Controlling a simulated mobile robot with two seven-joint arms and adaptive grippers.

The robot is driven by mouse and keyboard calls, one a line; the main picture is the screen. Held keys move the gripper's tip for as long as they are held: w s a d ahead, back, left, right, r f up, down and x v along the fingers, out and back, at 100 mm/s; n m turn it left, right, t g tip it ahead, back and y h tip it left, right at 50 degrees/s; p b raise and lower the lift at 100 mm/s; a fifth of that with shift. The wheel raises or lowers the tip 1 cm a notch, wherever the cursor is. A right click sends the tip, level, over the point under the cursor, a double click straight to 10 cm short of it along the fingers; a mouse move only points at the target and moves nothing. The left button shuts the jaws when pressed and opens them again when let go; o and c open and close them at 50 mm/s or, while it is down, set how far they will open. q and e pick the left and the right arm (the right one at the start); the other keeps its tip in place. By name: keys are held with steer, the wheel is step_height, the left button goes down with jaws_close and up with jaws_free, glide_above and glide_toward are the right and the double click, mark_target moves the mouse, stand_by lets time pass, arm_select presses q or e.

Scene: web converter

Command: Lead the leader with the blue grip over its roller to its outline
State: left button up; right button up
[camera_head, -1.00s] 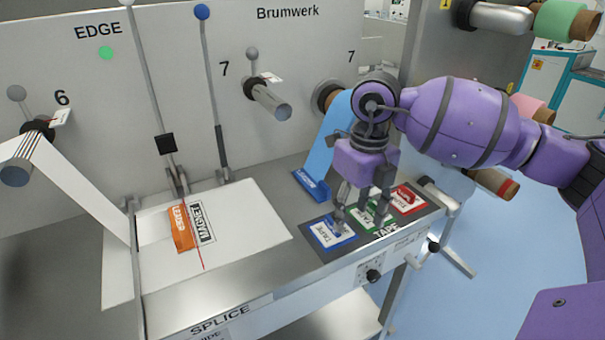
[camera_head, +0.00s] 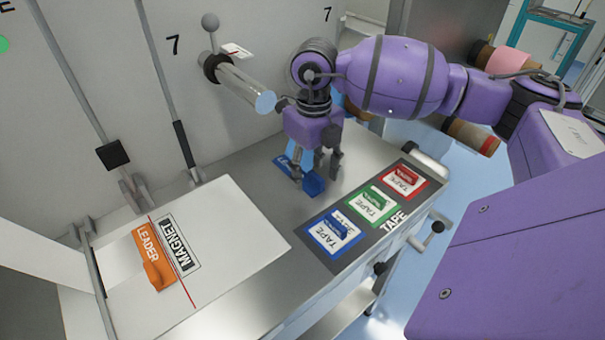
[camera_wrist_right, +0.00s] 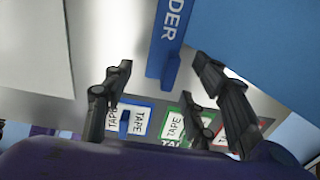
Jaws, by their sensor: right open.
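The blue grip (camera_head: 312,184) is a bar with white lettering at the lower end of a light blue strip, on the metal table. It also shows in the right wrist view (camera_wrist_right: 166,38). My right gripper (camera_head: 316,177) is open over it, and in the wrist view the bar's end lies between the spread fingers. I cannot tell whether they touch it. The strip is mostly hidden behind my right arm. A roller (camera_head: 240,82) marked 7 sticks out of the wall. A black outline reading MAGNET (camera_head: 178,245) is on the white sheet. My left gripper is out of view.
An orange grip marked LEADER (camera_head: 152,258) lies beside the MAGNET outline, near a red line. Blue (camera_head: 333,232), green (camera_head: 372,204) and red (camera_head: 404,181) tape tabs sit on a dark strip at the table's front. Bare metal lies between sheet and tapes.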

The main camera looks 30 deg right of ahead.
mark_target(313, 185)
steer(key=shift+w+f, duration=0.1)
steer(key=shift+f, duration=1.3)
steer(key=c, duration=1.3)
